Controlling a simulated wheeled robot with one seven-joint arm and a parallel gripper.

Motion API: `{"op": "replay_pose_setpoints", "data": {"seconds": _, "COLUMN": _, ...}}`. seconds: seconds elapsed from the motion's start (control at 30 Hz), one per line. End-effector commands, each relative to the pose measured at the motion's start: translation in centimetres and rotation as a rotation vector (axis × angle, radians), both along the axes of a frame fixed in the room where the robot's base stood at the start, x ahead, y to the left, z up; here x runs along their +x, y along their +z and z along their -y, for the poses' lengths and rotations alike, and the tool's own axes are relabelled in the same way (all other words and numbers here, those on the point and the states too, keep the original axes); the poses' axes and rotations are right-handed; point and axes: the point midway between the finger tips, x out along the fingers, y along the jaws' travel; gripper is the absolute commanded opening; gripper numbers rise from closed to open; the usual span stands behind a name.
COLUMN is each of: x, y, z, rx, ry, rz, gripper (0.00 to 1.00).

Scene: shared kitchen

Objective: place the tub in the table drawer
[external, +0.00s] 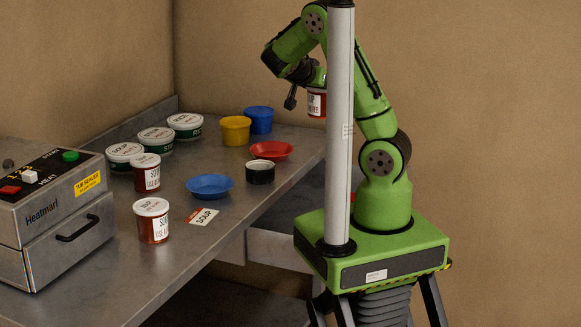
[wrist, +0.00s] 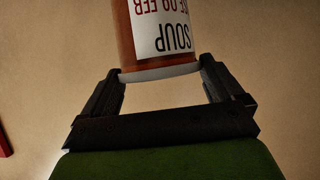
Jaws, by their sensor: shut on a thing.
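My gripper (wrist: 161,70) is shut on a soup tub (wrist: 157,35) with orange-red contents, a white lid and a printed label. The fingers hold it at the lid end. In the external view the held tub (external: 316,104) hangs in the air beyond the table's right edge, roughly upright and partly hidden by my column. The table drawer (external: 280,247) shows below the tabletop's right edge as a pale grey front, seemingly pulled out. My base hides part of it, and its inside cannot be seen.
On the steel table (external: 120,285) stand two similar soup tubs (external: 152,226), several green-labelled tubs (external: 156,139), a yellow tub (external: 235,131), a blue tub (external: 258,120), a blue dish (external: 209,186), a red dish (external: 271,150), a black-sided tub (external: 260,173), a label card (external: 203,216) and a heat sealer (external: 55,215).

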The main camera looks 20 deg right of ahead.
Motion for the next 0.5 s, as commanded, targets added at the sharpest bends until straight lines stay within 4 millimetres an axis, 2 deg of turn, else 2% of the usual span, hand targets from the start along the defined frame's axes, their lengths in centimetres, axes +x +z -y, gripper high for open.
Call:
{"op": "replay_pose_setpoints", "data": {"seconds": 0.1, "x": -1.5, "y": 1.5, "z": 1.7, "rx": 0.002, "ry": -0.078, "rz": 0.002, "gripper": 0.49}}
{"op": "replay_pose_setpoints", "data": {"seconds": 0.3, "x": -3.5, "y": 3.3, "z": 4.0, "rx": 0.002, "ry": -0.175, "rz": 0.0, "gripper": 0.49}}
{"op": "replay_pose_setpoints", "data": {"seconds": 0.5, "x": -3.6, "y": -0.7, "z": 4.1, "rx": -0.01, "ry": -0.175, "rz": -0.009, "gripper": 0.49}}
